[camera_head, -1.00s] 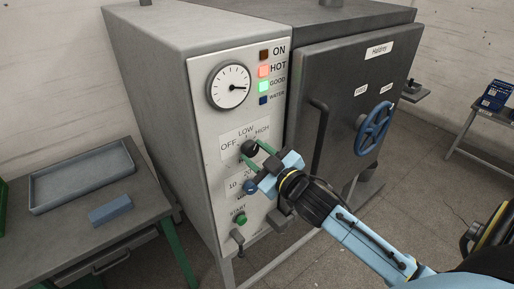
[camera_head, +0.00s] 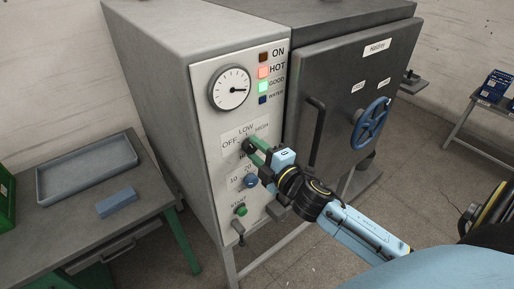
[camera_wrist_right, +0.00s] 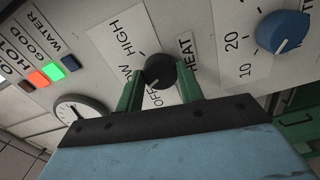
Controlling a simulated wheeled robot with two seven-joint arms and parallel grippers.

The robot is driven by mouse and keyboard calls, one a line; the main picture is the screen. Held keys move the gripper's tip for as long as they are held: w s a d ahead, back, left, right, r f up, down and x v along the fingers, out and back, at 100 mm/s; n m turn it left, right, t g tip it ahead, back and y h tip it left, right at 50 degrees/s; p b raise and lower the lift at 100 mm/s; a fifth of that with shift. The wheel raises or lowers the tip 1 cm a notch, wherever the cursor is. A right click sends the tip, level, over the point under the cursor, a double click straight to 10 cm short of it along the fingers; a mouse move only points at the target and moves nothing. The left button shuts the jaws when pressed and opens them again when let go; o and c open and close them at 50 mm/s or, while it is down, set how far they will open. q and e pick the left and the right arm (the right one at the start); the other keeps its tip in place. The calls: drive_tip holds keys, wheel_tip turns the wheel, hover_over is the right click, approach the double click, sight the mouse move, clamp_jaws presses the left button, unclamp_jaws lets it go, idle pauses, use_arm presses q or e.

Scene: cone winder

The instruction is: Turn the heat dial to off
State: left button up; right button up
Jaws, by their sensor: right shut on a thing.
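The black heat dial (camera_head: 248,145) sits on the machine's light front panel, below a label plate (camera_head: 229,143) reading OFF, LOW and HIGH. My right gripper (camera_head: 256,152) is shut on the dial, with its green fingers on either side of the knob. The dial also shows in the right wrist view (camera_wrist_right: 161,70), between the two fingers. A pale mark on its lower edge seems to face the OFF lettering there, but it is small and I cannot tell its exact angle. My left gripper is not in view.
Below the heat dial are a blue dial (camera_head: 250,181) and a green start button (camera_head: 240,210). The HOT lamp (camera_head: 264,72) glows red and the GOOD lamp (camera_head: 264,88) green. A blue handwheel (camera_head: 371,121) is on the dark door. A tray (camera_head: 43,187) lies on the left table.

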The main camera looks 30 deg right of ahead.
drive_tip(key=n, duration=0.3)
drive_tip(key=shift+n+p, duration=0.3)
drive_tip(key=shift+p, duration=0.05)
drive_tip(key=shift+n, duration=1.5)
drive_tip(key=o, duration=1)
drive_tip(key=shift+s, duration=0.1)
drive_tip(key=s+d+b, duration=0.1)
drive_tip(key=s+b, duration=0.2)
drive_tip(key=s, duration=1)
drive_tip(key=shift+s, duration=0.1)
